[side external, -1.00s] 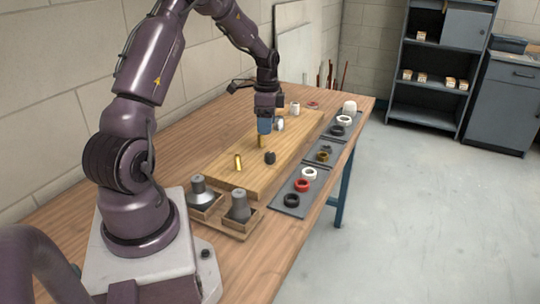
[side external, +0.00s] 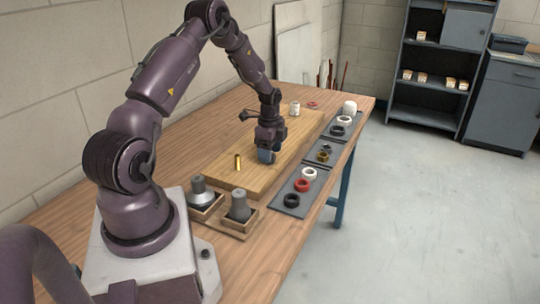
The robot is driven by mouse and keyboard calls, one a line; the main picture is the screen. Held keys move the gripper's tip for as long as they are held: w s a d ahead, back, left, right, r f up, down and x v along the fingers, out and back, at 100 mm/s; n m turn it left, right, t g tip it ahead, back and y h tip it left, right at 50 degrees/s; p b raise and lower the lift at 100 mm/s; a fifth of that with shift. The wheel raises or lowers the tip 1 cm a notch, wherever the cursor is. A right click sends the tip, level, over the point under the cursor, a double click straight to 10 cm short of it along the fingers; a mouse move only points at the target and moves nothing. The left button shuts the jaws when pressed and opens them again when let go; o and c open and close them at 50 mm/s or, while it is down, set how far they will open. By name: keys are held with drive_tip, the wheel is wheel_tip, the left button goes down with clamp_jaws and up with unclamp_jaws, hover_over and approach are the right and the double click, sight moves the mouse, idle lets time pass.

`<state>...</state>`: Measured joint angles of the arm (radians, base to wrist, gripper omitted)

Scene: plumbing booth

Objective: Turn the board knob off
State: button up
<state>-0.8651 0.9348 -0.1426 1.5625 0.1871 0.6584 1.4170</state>
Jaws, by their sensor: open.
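The wooden board (side external: 220,178) lies on the workbench. My gripper (side external: 266,160) is low over the board's near right part, pointing down, with its jaws open. A dark knob stood on the board at this spot in the earlier view; my gripper now hides it. Whether the fingers are around the knob or just above it, I cannot tell. An upright brass piece (side external: 238,162) stands on the board to the left of my gripper. The knob's on or off setting cannot be seen.
Dark trays with rings, among them a red ring (side external: 302,185), lie along the bench's right edge. Two grey cone-shaped parts (side external: 239,206) sit in a wooden holder in front of the board. A white fitting (side external: 295,108) stands at the far end.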

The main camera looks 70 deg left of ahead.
drive_tip(key=shift+f, duration=0.8)
drive_tip(key=c, duration=0.9)
drive_tip(key=shift+c, duration=0.2)
